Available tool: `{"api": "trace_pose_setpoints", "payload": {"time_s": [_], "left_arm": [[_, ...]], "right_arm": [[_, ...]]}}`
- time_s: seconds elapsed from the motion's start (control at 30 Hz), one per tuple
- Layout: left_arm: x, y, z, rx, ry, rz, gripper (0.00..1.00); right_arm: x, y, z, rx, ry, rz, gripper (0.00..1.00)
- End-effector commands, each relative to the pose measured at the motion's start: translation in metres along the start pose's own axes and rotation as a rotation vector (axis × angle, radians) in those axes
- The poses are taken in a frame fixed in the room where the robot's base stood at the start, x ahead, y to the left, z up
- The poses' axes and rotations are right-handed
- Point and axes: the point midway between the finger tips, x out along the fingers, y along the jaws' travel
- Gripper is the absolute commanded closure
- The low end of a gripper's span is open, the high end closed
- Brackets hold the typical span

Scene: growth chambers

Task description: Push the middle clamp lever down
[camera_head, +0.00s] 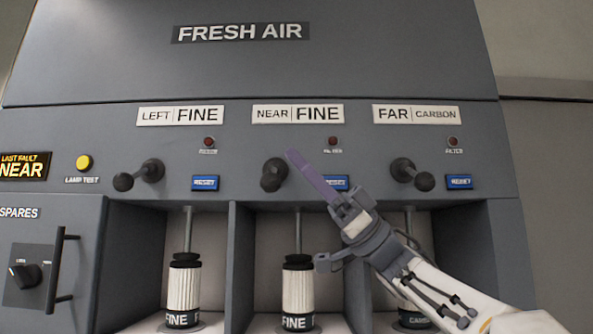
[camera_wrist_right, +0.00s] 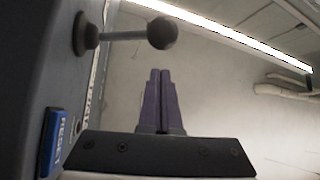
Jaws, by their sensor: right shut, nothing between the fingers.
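The middle clamp lever (camera_head: 272,178) is a dark lever with a ball knob, under the NEAR FINE label. Its ball points out toward the head camera. My right gripper (camera_head: 290,153) has slim purple fingers, pressed together and empty. In the head view its tips appear just right of and a little above the lever's hub. In the right wrist view a lever with a ball knob (camera_wrist_right: 162,33), apparently the middle one, sticks out beyond the shut fingers (camera_wrist_right: 160,75). A gap shows between fingertips and ball. My left gripper is not in view.
Similar levers sit at left (camera_head: 138,174) and right (camera_head: 411,175). Blue RESET buttons (camera_head: 205,183) and red lamps line the panel; my gripper partly covers the middle button (camera_head: 341,181). Filter cartridges (camera_head: 184,285) stand in the bays below. A door handle (camera_head: 58,270) is at lower left.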

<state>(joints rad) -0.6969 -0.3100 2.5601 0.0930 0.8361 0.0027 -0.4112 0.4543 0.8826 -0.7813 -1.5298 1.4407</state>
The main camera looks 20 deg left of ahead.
Motion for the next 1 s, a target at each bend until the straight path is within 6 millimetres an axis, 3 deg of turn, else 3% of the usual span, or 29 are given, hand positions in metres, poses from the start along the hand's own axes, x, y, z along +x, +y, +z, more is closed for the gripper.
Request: {"api": "trace_pose_setpoints", "payload": {"time_s": [0.07,0.1,0.2,0.5,0.7,1.0], "left_arm": [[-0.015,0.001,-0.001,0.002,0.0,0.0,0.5],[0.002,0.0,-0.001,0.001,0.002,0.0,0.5],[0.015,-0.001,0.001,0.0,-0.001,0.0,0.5],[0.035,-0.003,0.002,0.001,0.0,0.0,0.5],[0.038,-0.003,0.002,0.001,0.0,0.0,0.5],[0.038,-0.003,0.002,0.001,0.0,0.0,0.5]], "right_arm": [[0.011,0.001,-0.019,0.0,0.001,-0.003,1.0],[-0.01,0.001,-0.008,0.003,0.0,0.002,1.0],[-0.033,0.002,-0.008,0.002,0.0,0.002,1.0],[-0.085,0.005,-0.011,0.0,0.0,0.0,1.0],[-0.095,0.006,-0.013,0.002,0.001,0.0,1.0],[-0.095,0.006,-0.013,0.002,0.001,-0.001,1.0]]}}
